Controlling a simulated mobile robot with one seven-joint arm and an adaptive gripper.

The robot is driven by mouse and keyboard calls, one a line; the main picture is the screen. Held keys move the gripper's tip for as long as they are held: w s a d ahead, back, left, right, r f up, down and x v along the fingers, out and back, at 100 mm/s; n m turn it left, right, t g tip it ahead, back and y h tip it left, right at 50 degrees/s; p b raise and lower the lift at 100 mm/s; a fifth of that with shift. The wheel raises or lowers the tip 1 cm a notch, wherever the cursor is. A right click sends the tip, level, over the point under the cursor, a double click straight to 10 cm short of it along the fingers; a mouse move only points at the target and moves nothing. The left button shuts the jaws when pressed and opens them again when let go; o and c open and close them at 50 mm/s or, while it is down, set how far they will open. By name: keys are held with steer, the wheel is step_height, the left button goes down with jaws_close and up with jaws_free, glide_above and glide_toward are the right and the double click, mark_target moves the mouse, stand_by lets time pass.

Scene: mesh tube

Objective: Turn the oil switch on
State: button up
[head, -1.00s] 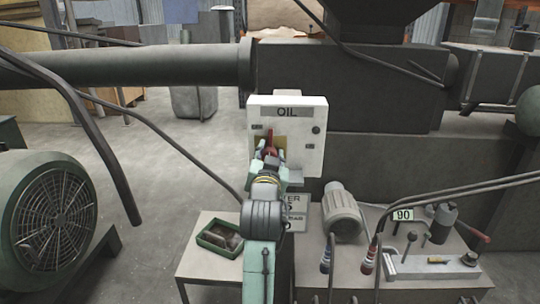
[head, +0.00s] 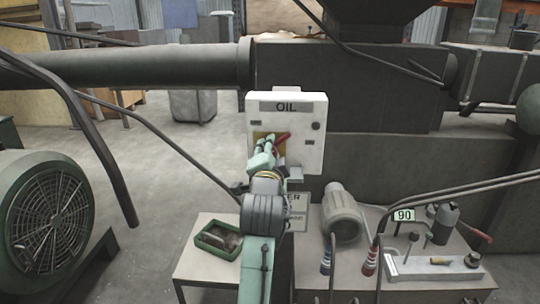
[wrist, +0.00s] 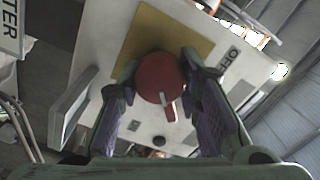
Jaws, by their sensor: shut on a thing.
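The oil switch is a red rotary handle (head: 283,137) on a yellow plate, on the white OIL panel (head: 315,150). In the head view its handle slants to the right and up. In the wrist view the round red knob (wrist: 158,72) shows a white mark and sits between my fingers. My gripper (head: 267,145) is at the panel front and is shut on the red switch, with one finger on each side of it in the wrist view (wrist: 160,84). My gripper hides part of the yellow plate and the handle's left part in the head view.
A low table (head: 195,262) with a green tray (head: 205,245) stands below left. A grey motor (head: 343,215) and several levers are at the lower right. A large pipe (head: 130,68) runs behind on the left. A round green fan housing (head: 50,215) stands at far left.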

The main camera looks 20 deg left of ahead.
steer(key=m+b, duration=0.1)
steer(key=m, duration=0.2)
steer(key=shift+f+m, duration=0.15)
steer(key=shift+m, duration=0.25)
steer(key=shift+m+b, duration=1.05)
steer(key=shift+m, duration=1.15)
steer(key=o, duration=1.1)
steer(key=shift+o, duration=0.2)
steer(key=shift+s, duration=0.1)
steer(key=v, duration=0.7)
